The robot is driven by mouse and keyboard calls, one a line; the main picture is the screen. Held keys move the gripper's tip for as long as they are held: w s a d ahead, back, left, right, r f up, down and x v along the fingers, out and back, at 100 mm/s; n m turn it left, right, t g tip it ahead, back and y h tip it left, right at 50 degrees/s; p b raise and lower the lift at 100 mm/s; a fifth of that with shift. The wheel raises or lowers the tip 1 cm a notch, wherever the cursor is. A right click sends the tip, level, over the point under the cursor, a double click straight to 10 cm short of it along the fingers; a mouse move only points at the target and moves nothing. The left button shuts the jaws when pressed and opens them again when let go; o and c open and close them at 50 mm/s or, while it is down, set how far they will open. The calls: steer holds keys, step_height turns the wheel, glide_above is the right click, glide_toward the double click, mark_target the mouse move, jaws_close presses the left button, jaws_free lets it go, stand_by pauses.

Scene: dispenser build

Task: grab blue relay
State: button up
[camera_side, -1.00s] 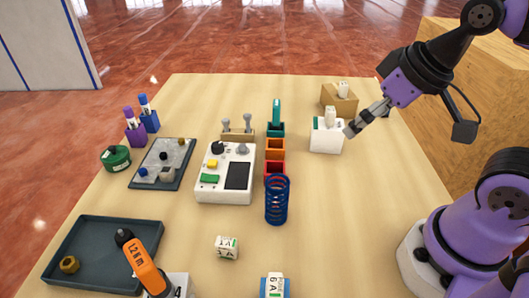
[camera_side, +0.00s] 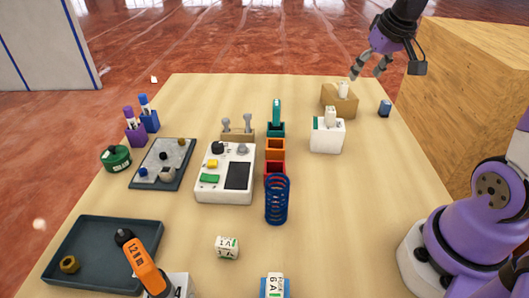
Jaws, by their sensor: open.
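A small dark blue block (camera_side: 384,108) stands on the table near its far right edge, right of the cardboard-brown box.
A white box (camera_side: 326,140) with a white plug-like piece stands in front of the brown box. Orange and red bins (camera_side: 275,149), a blue spring (camera_side: 277,200) and a white control box (camera_side: 225,187) stand mid-table. A dark tray (camera_side: 90,245) lies front left.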

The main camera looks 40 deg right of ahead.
mark_target(388, 103)
steer(key=d+f+m, duration=0.1)
steer(key=d+f, duration=0.3)
steer(key=d, duration=0.2)
steer(key=d+f+m, duration=0.1)
steer(key=d+f, duration=0.2)
steer(key=d, duration=0.3)
steer(key=s+d+f+m+g, duration=0.1)
steer(key=d+f, duration=0.3)
steer(key=d, duration=0.2)
steer(key=shift+d+f+h, duration=0.15)
steer(key=shift+f+h, duration=0.15)
steer(key=shift+f, duration=0.05)
steer(key=x, duration=0.5)
steer(key=shift+w+f, duration=0.1)
steer(key=shift+f, duration=0.1)
jaws_close()
